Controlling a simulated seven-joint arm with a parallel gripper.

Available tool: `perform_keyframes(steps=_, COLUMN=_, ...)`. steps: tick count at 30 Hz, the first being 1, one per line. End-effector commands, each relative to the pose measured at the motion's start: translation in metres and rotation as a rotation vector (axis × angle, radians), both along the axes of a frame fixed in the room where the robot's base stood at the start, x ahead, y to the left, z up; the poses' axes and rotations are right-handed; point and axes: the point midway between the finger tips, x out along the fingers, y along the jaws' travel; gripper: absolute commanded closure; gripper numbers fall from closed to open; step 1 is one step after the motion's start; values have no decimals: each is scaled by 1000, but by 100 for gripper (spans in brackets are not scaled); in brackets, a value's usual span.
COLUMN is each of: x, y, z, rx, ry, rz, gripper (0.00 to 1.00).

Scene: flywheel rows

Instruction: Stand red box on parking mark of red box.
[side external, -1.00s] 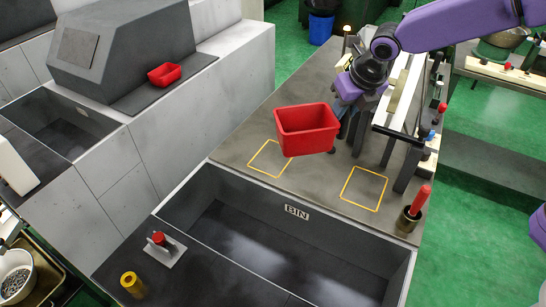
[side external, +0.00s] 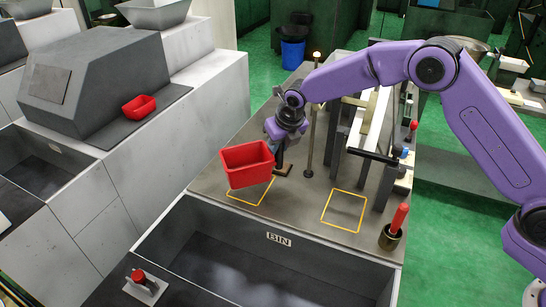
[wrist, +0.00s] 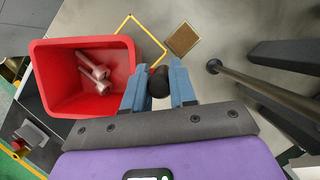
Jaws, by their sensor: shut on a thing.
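The red box (side external: 247,165) is an open bin, held slightly tilted in the side view. It appears above the left yellow outline (side external: 232,200) on the grey bench and covers part of it. The wrist view shows the red box (wrist: 42,80) with two pale metal parts (wrist: 95,72) inside. My gripper (wrist: 159,84) is beside the box, with its blue fingers closed around a dark round grip. A second yellow outline (side external: 344,210) lies bare to the right. The pictures do not show which outline belongs to the red box. The exact gap under the box is unclear.
A deep bin (side external: 270,260) opens in front of the bench. A brown square pad (wrist: 183,40) and a dark post (side external: 310,140) stand close to my gripper. A red-handled tool in a cup (side external: 392,236) is at right. Another red box (side external: 139,106) sits on the far-left ledge.

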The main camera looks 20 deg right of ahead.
Motion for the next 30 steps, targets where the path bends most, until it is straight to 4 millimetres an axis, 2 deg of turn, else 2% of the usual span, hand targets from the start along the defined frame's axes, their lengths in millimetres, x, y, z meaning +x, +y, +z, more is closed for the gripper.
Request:
perform_keyframes(steps=3, x=9, y=5, z=-12, rx=2, ry=-2, rz=1, gripper=100)
perform_keyframes(steps=13, x=20, y=10, z=-26, rx=1, ry=-3, rz=0, gripper=100)
perform_keyframes(steps=19, x=19, y=9, z=-52, rx=0, ry=-3, rz=0, gripper=100)
perform_keyframes(steps=30, x=19, y=9, z=-56, rx=1, ry=-5, rz=0, gripper=100)
